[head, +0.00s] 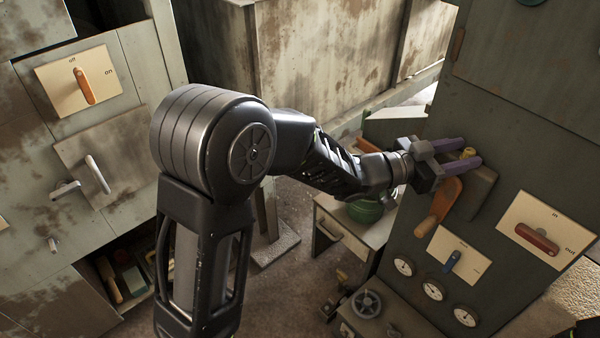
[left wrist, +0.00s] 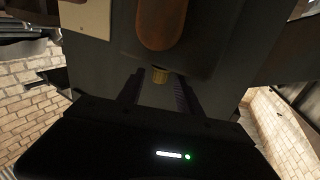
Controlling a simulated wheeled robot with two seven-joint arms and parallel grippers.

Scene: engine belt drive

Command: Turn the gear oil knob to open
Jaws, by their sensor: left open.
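My right gripper is not in view.
An orange-handled lever (head: 438,208) is just below the gripper; its end also shows in the left wrist view (left wrist: 162,22). An off/on switch (head: 84,86) is at left.

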